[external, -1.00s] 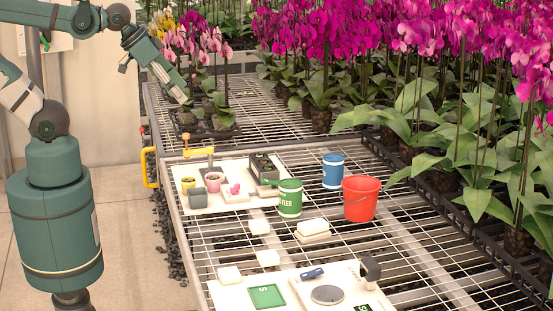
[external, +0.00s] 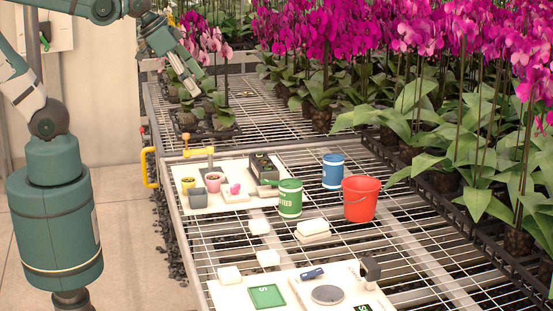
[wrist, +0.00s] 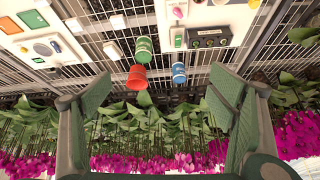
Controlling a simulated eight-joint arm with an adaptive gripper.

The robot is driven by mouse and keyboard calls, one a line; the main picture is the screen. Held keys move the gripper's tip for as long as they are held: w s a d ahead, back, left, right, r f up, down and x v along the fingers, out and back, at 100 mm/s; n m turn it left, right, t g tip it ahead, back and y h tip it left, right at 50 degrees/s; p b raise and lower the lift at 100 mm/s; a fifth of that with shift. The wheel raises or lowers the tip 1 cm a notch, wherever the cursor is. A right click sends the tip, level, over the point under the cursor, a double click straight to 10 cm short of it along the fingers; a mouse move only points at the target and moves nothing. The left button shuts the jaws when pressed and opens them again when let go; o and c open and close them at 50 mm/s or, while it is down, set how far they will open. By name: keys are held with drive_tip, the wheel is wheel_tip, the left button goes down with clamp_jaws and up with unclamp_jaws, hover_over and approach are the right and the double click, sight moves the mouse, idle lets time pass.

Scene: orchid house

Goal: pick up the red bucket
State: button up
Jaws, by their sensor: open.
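The red bucket (external: 360,199) stands upright on the wire bench, right of the blue-and-white tub (external: 333,171) and the green feed tub (external: 289,198). In the wrist view the red bucket (wrist: 137,78) shows near the top centre, beside the green tub (wrist: 144,49) and the blue tub (wrist: 179,74). My gripper (wrist: 158,110) is open and empty, its two fingers wide apart at left and right of the wrist view. In the external view my gripper (external: 197,85) is above the back left of the bench, well away from the bucket.
Tall magenta orchids (external: 460,60) line the bench's right and back. A white board with small pots (external: 212,181) lies left of the tubs. White blocks (external: 313,228) and a board with a round plate (external: 327,294) lie in front. A yellow handle (external: 150,167) sits at the left edge.

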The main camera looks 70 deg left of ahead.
drive_tip(key=w+d+r+m+g+h+p, duration=0.1)
drive_tip(key=w+d+m, duration=0.1)
drive_tip(key=w, duration=0.5)
drive_tip(key=w+d+r+m+g, duration=0.1)
drive_tip(key=w+d+m, duration=0.1)
drive_tip(key=w, duration=0.6)
drive_tip(key=m+g+h+p, duration=0.3)
drive_tip(key=m+g, duration=0.1)
drive_tip(key=m, duration=0.8)
hover_over(360, 186)
drive_tip(key=s+d, duration=0.2)
drive_tip(key=d, duration=0.1)
wheel_tip(360, 186, down, 30)
drive_tip(key=shift+s+d+f, duration=0.15)
drive_tip(key=shift+d+f, duration=0.15)
drive_tip(key=shift+f, duration=0.1)
drive_tip(key=shift+d+f, duration=0.25)
drive_tip(key=shift+f, duration=0.35)
drive_tip(key=shift+d+f, duration=0.25)
drive_tip(key=shift+f, duration=0.35)
